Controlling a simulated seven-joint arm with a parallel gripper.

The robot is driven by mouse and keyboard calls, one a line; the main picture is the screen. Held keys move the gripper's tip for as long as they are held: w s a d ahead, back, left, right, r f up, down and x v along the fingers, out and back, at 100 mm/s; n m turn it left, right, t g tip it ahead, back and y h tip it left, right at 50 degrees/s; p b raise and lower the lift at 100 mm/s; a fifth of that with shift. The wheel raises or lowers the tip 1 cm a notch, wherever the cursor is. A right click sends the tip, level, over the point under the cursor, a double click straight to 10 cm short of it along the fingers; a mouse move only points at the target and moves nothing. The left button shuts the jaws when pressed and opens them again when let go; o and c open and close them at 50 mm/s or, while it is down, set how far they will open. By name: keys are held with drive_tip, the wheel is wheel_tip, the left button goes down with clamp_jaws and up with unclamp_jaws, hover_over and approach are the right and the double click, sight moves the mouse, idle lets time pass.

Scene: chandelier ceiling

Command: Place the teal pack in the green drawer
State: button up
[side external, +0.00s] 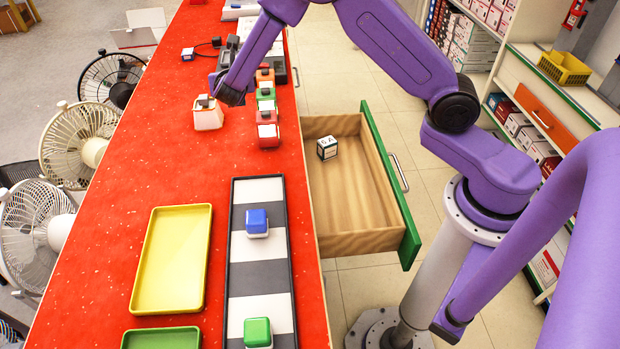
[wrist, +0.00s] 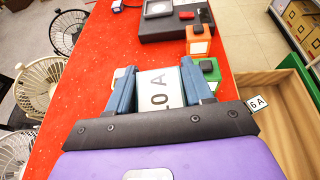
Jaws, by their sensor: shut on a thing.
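My gripper (wrist: 160,88) is shut on a pack (wrist: 157,92) whose upward face is white and marked "20 A". I take it for the teal pack; its sides are mostly hidden by the fingers and only a little teal shows beside them. In the side external view my gripper (side external: 230,96) is over the red counter, left of a row of coloured blocks, and the held pack cannot be made out. The green drawer (side external: 392,185) is pulled open to the right of the counter. A small "6A" box (side external: 327,148) lies inside near its back left corner; most of its floor is bare.
Orange, green and red blocks (side external: 267,133) stand in a row beside my gripper. A peach block (side external: 208,117) stands to its left. A striped tray (side external: 233,265) holds blue and green blocks. A yellow tray (side external: 138,290) lies left of it. Fans line the counter's left side.

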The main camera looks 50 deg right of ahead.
drive_tip(key=s+d+r+n+t+y, duration=0.15)
drive_tip(key=s+r, duration=0.25)
drive_tip(key=s, duration=0.5)
drive_tip(key=s+d+r+n+t+y, duration=0.1)
drive_tip(key=s+d+r+n+y, duration=0.15)
drive_tip(key=s, duration=0.55)
drive_tip(key=s+a+f, duration=0.6)
drive_tip(key=f, duration=0.5)
drive_tip(key=s+d+f+m+g+h, duration=0.2)
drive_tip(key=s+d+f+m+h, duration=0.1)
drive_tip(key=s+f, duration=0.95)
drive_tip(key=s+d+m+g+h, duration=0.1)
drive_tip(key=s+d+m+h, duration=0.1)
drive_tip(key=d, duration=0.7)
hover_over(338, 189)
drive_tip(key=shift+f, duration=5.25)
drive_tip(key=shift+a+f, duration=0.1)
drive_tip(key=shift+f, duration=1.3)
